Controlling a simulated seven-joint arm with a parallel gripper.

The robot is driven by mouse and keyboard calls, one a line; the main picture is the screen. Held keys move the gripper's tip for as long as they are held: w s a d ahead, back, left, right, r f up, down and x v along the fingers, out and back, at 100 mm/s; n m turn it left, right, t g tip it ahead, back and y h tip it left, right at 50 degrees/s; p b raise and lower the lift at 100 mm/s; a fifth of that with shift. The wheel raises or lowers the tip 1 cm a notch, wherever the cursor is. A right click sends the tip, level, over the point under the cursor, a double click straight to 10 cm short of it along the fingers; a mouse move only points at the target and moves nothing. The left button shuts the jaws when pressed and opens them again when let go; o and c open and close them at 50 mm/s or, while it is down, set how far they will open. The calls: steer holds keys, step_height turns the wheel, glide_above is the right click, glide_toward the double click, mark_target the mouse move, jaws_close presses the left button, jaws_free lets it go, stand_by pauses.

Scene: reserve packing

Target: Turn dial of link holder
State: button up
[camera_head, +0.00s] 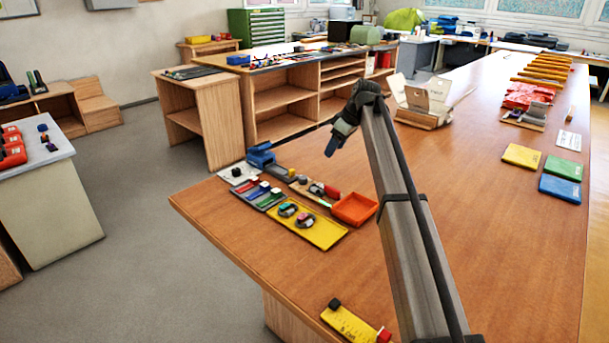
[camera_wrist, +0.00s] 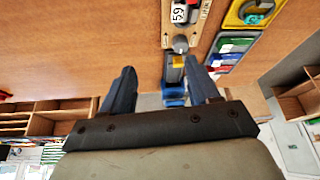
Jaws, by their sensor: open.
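A blue-and-grey device (camera_head: 262,155), likely the link holder, stands near the table's far left edge. In the wrist view its grey body (camera_wrist: 175,74) shows a yellow patch, with a round grey knob (camera_wrist: 181,44) at its end, possibly the dial. I cannot tell whether the knob belongs to it or to the adjoining wooden board (camera_wrist: 180,14) marked 59. My gripper (camera_head: 334,143) is above the table, to the right of the device.
A yellow tray (camera_head: 322,234) with round parts, a row of coloured blocks (camera_head: 258,195) and a red-orange tray (camera_head: 355,208) lie close by. A yellow plate (camera_head: 350,325) is at the near edge. A cardboard box (camera_head: 424,104) stands farther back.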

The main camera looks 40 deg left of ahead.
mark_target(303, 177)
steer(key=s+a+n, duration=0.1)
steer(key=s+a, duration=0.3)
steer(key=x, duration=1.2)
steer(key=shift+s+d+f, duration=0.15)
steer(key=shift+s+f, duration=0.15)
steer(key=shift+f, duration=0.2)
steer(key=shift+h, duration=0.3)
steer(key=c, duration=1)
